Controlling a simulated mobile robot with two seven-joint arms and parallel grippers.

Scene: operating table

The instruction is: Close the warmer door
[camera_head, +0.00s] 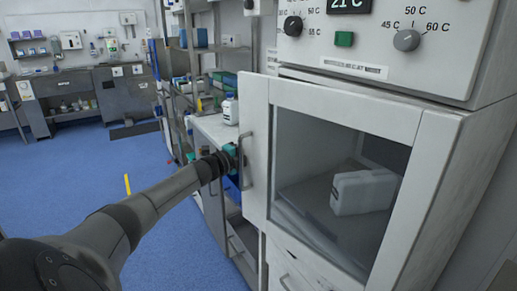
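The warmer (400,78) stands at the right. Its white-framed door (345,112) has a dark glass window and looks slightly ajar, its left part standing out from the body. A white container (364,192) lies tilted inside, seen through the window. My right gripper is not in view.
A counter (212,130) with a white bottle (230,109) stands left of the door, with shelves (195,60) behind. White drawer fronts (285,265) lie below the door. Blue floor (80,175) is open at the left, behind my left arm.

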